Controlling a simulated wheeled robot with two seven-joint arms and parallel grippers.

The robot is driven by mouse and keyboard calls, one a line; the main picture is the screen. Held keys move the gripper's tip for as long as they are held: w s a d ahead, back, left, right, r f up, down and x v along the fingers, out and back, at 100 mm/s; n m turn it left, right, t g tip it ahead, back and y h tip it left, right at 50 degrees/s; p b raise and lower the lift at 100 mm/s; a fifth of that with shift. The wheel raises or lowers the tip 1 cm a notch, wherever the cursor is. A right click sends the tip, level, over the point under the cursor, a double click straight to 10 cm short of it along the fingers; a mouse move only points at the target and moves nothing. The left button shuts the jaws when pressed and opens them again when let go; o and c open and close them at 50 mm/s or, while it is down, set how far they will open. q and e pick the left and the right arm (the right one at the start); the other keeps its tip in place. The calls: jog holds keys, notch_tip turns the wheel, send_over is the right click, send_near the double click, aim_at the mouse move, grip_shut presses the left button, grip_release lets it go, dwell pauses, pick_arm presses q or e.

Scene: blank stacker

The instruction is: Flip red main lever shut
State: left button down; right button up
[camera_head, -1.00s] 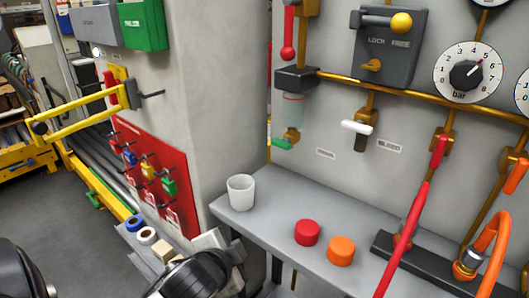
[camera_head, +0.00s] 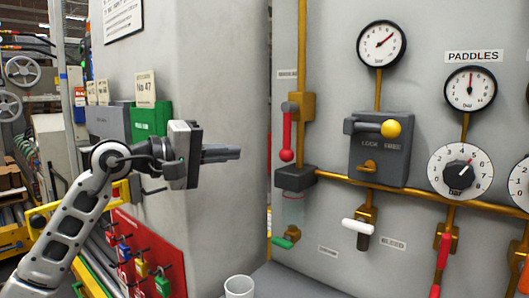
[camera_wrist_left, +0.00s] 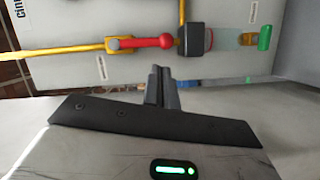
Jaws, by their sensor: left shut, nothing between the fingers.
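The red lever (camera_head: 287,135) hangs down from a brass valve (camera_head: 300,106) on the upright pipe at the left of the grey panel. Its rounded red end points down, roughly along the pipe. In the left wrist view the red lever (camera_wrist_left: 152,42) lies sideways above the fingertips. My left gripper (camera_head: 238,153) is raised left of the lever, pointing right, at about the height of the lever's lower end. Its fingers are shut and empty, apart from the lever. The fingers also show in the left wrist view (camera_wrist_left: 162,72). My right gripper is not in view.
A black block (camera_head: 295,178) and a clear bowl with a green-handled drain (camera_head: 285,242) sit below the lever. A grey box with a yellow knob (camera_head: 390,128) is to the right. A white cup (camera_head: 239,287) stands on the shelf below. A concrete pillar (camera_head: 225,90) is behind my gripper.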

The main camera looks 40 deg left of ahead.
aim_at(288, 132)
pick_arm(q)
jog(key=shift+s+a+r+m+y, duration=0.1)
jog(key=shift+a+m+y, duration=0.2)
jog(key=shift+a+y, duration=0.25)
jog(key=p+x, duration=0.4)
jog(key=x, duration=0.6)
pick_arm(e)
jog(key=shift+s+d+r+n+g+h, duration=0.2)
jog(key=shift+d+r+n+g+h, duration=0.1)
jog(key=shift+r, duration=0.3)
pick_arm(q)
jog(key=shift+d+p, duration=0.15)
jog(key=shift+p, duration=0.15)
